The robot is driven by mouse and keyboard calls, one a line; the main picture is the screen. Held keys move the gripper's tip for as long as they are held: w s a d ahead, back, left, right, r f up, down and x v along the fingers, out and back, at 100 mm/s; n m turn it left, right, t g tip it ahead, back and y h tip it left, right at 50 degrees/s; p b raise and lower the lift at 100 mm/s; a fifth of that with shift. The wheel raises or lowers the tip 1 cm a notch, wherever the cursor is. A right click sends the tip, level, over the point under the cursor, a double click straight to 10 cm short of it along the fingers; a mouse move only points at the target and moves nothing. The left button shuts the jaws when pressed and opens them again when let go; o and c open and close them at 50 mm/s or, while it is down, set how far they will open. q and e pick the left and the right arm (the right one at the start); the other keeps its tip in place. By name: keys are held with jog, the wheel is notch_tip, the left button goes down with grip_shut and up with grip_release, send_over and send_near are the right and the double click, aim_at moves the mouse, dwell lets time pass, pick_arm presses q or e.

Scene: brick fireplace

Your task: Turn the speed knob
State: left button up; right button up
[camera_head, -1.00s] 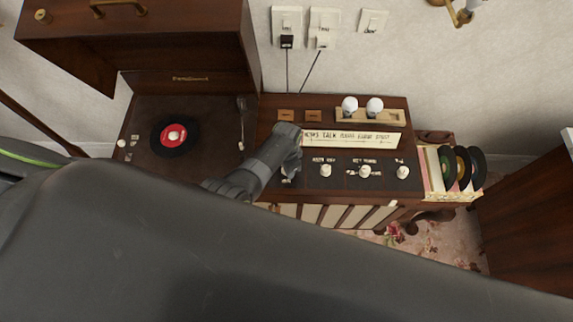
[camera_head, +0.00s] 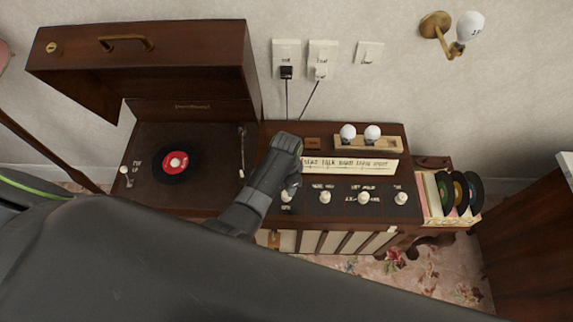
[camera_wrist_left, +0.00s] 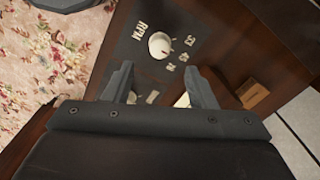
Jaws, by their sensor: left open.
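A round white knob (camera_wrist_left: 159,45) with RPM and speed marks beside it sits on a dark panel in the left wrist view. My left gripper (camera_wrist_left: 156,80) is open, its two fingers apart and nothing held between them. The knob shows beyond the fingertips, clear of both. In the head view my left gripper (camera_head: 292,178) hangs over the left part of the dark control panel, beside the leftmost white knob (camera_head: 286,197). Its fingertips are mostly hidden there. More white knobs stand in a row to the right. I cannot tell which one is the RPM knob there.
A record player (camera_head: 140,190) with a raised lid (camera_head: 180,60) stands left, with a red-labelled record (camera_head: 176,162). Bulbs in a wooden holder (camera_head: 395,145) are behind the lit dial (camera_head: 350,166). Records in a rack (camera_head: 430,195) stand right. Flowered carpet lies in front.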

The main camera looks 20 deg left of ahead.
pick_arm(q)
notch_tip(320, 180, up, 9)
dwell(0.4)
dwell(0.4)
